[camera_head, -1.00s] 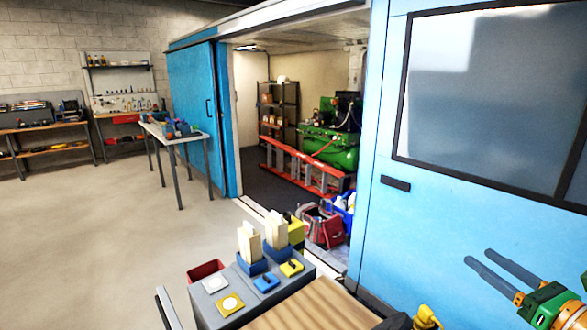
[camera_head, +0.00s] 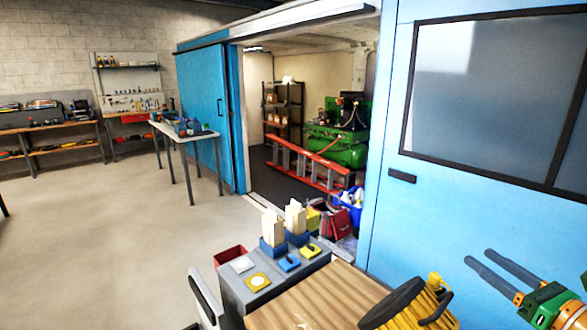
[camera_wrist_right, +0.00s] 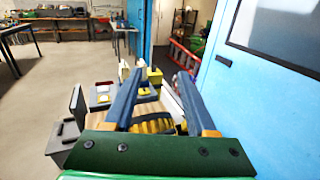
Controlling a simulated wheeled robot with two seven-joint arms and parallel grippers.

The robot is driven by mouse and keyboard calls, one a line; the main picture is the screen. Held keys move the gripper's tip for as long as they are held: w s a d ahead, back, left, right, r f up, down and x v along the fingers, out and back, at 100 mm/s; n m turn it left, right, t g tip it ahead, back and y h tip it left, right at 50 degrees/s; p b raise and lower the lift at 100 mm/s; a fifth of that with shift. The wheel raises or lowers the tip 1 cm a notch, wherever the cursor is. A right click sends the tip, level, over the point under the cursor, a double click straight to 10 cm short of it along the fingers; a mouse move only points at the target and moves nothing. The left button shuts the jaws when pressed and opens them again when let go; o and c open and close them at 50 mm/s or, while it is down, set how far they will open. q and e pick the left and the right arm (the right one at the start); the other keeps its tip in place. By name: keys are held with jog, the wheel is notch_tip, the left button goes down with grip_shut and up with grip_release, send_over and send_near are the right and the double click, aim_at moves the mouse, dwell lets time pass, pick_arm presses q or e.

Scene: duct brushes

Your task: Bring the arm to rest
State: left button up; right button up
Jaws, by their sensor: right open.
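My right gripper (camera_head: 480,257) is at the lower right of the head view, its two dark fingers apart and nothing between them. It is in the air in front of the blue wall, clear of the workbench. In the right wrist view the same gripper (camera_wrist_right: 157,73) shows its fingers spread, with the bench and a yellow ribbed thing (camera_wrist_right: 155,124) seen beyond and between them. My left gripper is not in view.
A grey bench top (camera_head: 238,292) carries blue holders with upright cream pieces (camera_head: 272,228) and small yellow and blue blocks. A wooden slatted top (camera_head: 325,300) and a yellow machine with a black wheel (camera_head: 435,305) lie nearer. Open floor (camera_head: 110,240) is at left.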

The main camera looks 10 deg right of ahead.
jog(key=s+a+f+m+g+h, duration=0.2)
jog(key=a+f+m+g+h, duration=0.1)
jog(key=f+m, duration=0.55)
jog(key=s+a+f+m+g+h, duration=0.25)
jog(key=f+m, duration=0.35)
jog(key=m, duration=0.6)
jog(key=s+a+f+m+g+h, duration=0.2)
jog(key=a+f+m+g+h, duration=0.1)
jog(key=f+m, duration=0.55)
jog(key=s+a+f+m+g+y, duration=0.3)
jog(key=s+a+y, duration=0.15)
jog(key=a, duration=0.55)
jog(key=s+a+f+m+g+y, duration=0.3)
jog(key=s+a, duration=0.3)
jog(key=a, duration=0.4)
notch_tip(320, 180, down, 28)
jog(key=s+g+b, duration=0.1)
jog(key=b, duration=1.1)
jog(key=s+d+f+g+b, duration=0.15)
jog(key=s+f+b, duration=0.4)
jog(key=f, duration=0.55)
jog(key=s+d+f+b, duration=0.2)
jog(key=s+f+b, duration=0.4)
jog(key=f, duration=0.5)
notch_tip(320, 180, up, 14)
jog(key=s+p, duration=0.1)
jog(key=p, duration=1.3)
jog(key=shift+a+h+p, duration=0.15)
jog(key=shift+h+p, duration=0.15)
jog(key=shift+p, duration=0.05)
